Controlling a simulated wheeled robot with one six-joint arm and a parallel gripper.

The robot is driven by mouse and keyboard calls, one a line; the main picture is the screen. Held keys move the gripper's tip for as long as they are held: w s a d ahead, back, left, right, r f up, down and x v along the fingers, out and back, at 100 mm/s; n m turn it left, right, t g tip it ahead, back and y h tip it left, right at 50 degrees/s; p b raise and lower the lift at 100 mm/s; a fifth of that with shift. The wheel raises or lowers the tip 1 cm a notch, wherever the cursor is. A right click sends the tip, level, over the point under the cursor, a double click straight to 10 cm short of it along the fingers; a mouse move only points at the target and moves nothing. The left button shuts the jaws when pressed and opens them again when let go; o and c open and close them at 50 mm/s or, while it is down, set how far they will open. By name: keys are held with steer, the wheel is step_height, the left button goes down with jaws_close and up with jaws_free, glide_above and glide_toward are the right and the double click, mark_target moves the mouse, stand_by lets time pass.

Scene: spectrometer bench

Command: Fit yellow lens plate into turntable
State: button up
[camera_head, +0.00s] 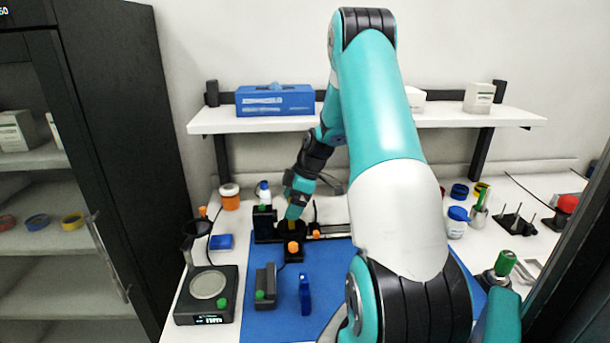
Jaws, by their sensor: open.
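The turntable (302,236) is a low black piece on the bench at the back of the blue mat. Its details are mostly hidden by my arm's end. A small patch of yellow, which looks like the yellow lens plate (291,224), shows right at the turntable, just under my gripper. My gripper (292,219) points down over the turntable, close to the yellow piece. The jaws are open, but the fingers are too small to make out. I cannot tell whether the plate is seated in a slot or touches a finger.
Orange-knobbed (293,247) and black parts stand around the turntable. A grey block with a green knob (265,284) and a blue upright piece (305,294) stand on the blue mat (252,328). A scale (207,293) is at the left. My arm hides the mat's right part.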

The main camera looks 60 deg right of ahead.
steer(key=b+v, duration=0.2)
steer(key=v, duration=1.3)
steer(key=shift+r, duration=0.15)
